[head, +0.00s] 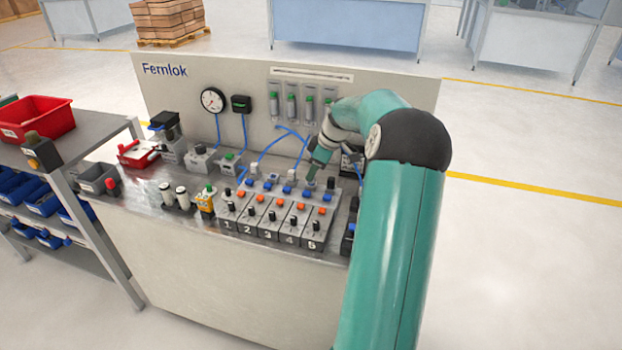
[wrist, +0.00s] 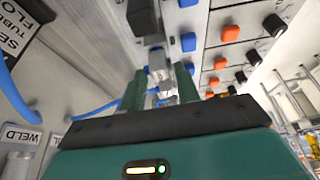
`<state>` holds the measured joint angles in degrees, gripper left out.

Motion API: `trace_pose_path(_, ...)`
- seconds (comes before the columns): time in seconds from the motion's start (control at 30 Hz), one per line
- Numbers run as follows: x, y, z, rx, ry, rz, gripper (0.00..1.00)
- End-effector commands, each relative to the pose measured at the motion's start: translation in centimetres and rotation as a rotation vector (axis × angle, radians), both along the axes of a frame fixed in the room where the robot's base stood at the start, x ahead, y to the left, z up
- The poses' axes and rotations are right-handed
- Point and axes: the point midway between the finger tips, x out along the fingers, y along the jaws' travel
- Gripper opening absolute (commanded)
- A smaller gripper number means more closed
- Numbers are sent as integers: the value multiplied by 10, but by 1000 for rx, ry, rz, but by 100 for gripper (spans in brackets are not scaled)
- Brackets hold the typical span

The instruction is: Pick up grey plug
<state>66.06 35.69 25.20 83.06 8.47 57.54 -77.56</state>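A small light-grey block, which looks like the grey plug (wrist: 157,60), shows between and beyond my fingertips in the wrist view. My gripper (wrist: 160,76) has its two green fingers apart, one on each side of it, with gaps showing, so it is open. In the head view my gripper (head: 313,172) points down at the back of the numbered valve row, near the valve marked 5. The plug itself is hard to make out there behind the fingers.
The valve block (head: 285,222) carries several orange and blue buttons and black knobs close to my gripper. Blue tubes (head: 280,140) run behind it to the upright panel (head: 380,85). A red bin (head: 38,117) stands on the left shelf.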

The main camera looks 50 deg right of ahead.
Motion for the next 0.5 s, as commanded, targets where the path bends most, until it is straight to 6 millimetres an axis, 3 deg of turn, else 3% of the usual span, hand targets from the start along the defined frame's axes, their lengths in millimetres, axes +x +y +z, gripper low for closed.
trace_pose_path(0.13, 7, 3, -21, 2, 1, 0, 32)
trace_pose_path(0.37, 8, 4, -24, 0, 0, -1, 32)
trace_pose_path(0.4, 8, 4, -24, 0, 0, -1, 30)
trace_pose_path(0.5, 8, 4, -24, 0, 0, -1, 10)
